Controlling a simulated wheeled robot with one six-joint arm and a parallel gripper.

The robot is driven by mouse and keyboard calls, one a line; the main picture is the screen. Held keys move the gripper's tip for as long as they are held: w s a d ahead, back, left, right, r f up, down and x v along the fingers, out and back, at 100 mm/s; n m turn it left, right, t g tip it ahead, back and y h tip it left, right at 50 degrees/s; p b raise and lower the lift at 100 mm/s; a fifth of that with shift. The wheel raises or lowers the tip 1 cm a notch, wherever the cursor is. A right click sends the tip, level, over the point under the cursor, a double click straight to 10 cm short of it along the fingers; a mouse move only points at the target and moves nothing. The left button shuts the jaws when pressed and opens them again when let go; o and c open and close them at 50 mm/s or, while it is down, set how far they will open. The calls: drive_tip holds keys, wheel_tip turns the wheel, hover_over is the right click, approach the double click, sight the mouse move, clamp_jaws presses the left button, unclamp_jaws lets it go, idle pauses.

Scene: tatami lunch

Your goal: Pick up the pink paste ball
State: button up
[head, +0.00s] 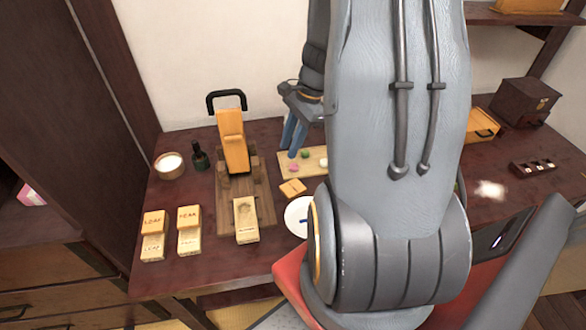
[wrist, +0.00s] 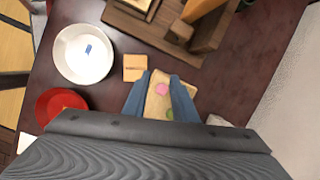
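The pink paste ball (head: 293,168) lies on a small light wooden board (head: 284,159), with a green ball (head: 305,154) close behind it. In the wrist view the pink ball (wrist: 162,89) shows between my two blue fingers, with the green ball (wrist: 169,114) nearer the palm. My gripper (head: 290,151) is open and empty, pointing down over the board's left part. Its fingertips show apart in the wrist view (wrist: 160,76). The exact height of the tips above the board is hard to tell. My arm hides the board's right end.
A white plate (wrist: 84,54) with a small blue piece and a red round item (wrist: 60,106) lie left in the wrist view. A small wooden block (head: 293,187) sits before the board. A wooden press (head: 232,143) stands left; labelled blocks (head: 153,223) lie at the front left.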

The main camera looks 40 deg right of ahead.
sight(294, 167)
drive_tip(key=d+f+m+t, duration=0.1)
drive_tip(key=d+f+m, duration=0.2)
drive_tip(key=d+m, duration=0.25)
drive_tip(key=shift+n, duration=0.25)
drive_tip(key=shift+p+x, duration=0.55)
drive_tip(key=shift+x, duration=3.2)
drive_tip(key=shift+d, duration=0.25)
clamp_jaws()
